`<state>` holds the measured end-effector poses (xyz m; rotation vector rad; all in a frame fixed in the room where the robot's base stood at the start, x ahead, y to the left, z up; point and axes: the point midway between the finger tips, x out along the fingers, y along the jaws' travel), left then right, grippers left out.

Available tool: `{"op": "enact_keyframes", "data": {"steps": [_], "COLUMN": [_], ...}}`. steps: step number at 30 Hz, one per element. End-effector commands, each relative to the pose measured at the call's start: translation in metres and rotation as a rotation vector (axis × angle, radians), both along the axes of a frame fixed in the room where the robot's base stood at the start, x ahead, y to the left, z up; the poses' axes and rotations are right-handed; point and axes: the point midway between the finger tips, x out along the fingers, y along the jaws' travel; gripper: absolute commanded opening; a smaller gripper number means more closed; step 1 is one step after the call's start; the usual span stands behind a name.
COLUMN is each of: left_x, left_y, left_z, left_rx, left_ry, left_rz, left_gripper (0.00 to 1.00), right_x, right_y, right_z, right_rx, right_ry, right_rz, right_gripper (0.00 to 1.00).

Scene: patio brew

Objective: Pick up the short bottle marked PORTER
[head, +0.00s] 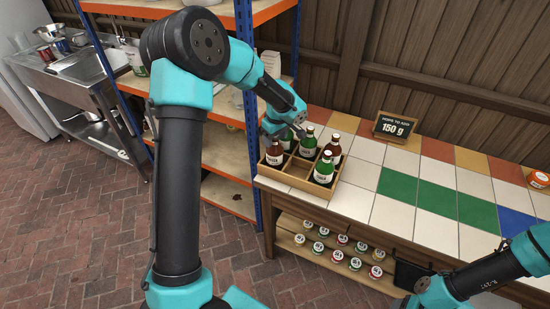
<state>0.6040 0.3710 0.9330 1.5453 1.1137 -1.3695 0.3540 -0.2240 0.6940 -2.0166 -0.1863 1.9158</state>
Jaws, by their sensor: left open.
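A wooden crate (297,182) with compartments stands on the tiled counter. It holds several bottles: a brown one (274,153) at the left, a green one (286,140) behind it, a green one (308,143) at the back middle, a brown one (332,149) at the right and a green one (324,169) at the front right. The labels are too small to read, so I cannot tell which is marked PORTER. My left gripper (299,131) is open above the back of the crate, close to the bottle tops. My right gripper is out of view; its arm shows at the lower right.
A small sign (395,126) reading 150 g stands at the back of the counter. Several jars (337,254) sit on the shelf below. An orange tin (538,180) is at the far right. The tiles (400,186) right of the crate are clear. A shelving rack (225,160) stands left.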

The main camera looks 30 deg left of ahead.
Motion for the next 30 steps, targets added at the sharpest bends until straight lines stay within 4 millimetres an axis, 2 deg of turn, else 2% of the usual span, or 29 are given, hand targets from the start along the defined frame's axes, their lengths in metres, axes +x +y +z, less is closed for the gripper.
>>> {"op": "enact_keyframes", "data": {"steps": [14,30], "left_x": [0.0001,0.0001], "left_y": [-0.0001,-0.0001], "left_z": [-0.0002,-0.0001], "left_rx": [0.000,0.000], "left_ry": [-0.001,-0.001], "left_rz": [0.001,0.001], "left_gripper": [0.62,0.10], "right_x": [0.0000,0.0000], "right_y": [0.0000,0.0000], "right_z": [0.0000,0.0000], "right_rx": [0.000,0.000], "right_ry": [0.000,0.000], "right_rz": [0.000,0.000], "right_gripper": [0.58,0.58]}}
